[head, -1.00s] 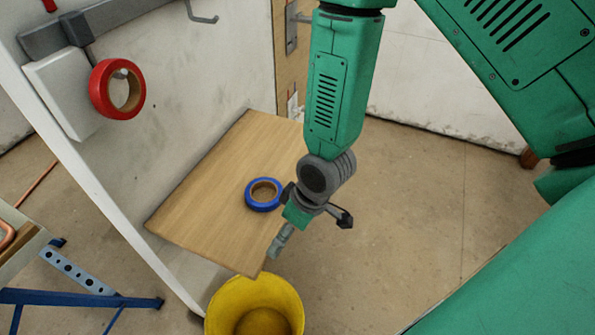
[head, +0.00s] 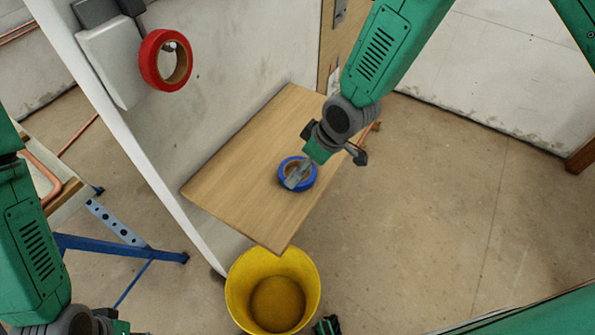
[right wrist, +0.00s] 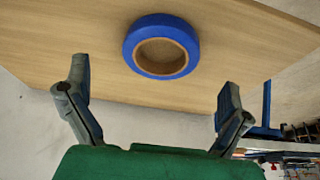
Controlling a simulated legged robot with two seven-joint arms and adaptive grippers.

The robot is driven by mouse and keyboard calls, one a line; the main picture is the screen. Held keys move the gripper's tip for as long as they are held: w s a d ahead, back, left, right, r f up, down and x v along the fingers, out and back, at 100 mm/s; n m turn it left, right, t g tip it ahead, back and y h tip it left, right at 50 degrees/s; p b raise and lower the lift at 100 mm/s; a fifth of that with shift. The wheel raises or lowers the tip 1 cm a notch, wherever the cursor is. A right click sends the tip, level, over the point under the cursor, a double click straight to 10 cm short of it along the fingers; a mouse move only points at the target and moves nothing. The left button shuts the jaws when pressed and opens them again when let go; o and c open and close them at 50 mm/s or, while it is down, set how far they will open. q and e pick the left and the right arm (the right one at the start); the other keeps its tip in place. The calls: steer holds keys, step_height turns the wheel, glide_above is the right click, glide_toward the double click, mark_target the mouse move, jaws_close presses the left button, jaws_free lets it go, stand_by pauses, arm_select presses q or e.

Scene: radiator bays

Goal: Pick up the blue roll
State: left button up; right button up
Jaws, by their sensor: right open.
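The blue roll (head: 308,174) lies flat on the wooden board, partly covered in the head view by my right gripper. It is a blue ring with a tan core and shows whole in the right wrist view (right wrist: 160,46). My right gripper (head: 297,178) comes in from the upper right and appears over the roll, its fingers seen nearly edge-on. In the right wrist view the two fingers (right wrist: 152,108) are wide apart with nothing between them. The roll is ahead of the fingertips, apart from them.
The wooden board (head: 236,170) juts from a white panel (head: 125,140). A red roll (head: 150,60) hangs on the panel. A yellow bucket (head: 238,290) stands below the board's near corner. A blue trestle (head: 120,245) is at left. Floor at right is clear.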

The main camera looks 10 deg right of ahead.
steer(key=x, duration=0.4)
steer(key=shift+w+a+f, duration=0.1)
steer(key=shift+w+f, duration=0.05)
steer(key=shift+f, duration=0.15)
steer(key=shift+w+a+f, duration=0.1)
steer(key=shift+a, duration=0.2)
steer(key=c, duration=1.2)
steer(key=shift+o, duration=0.2)
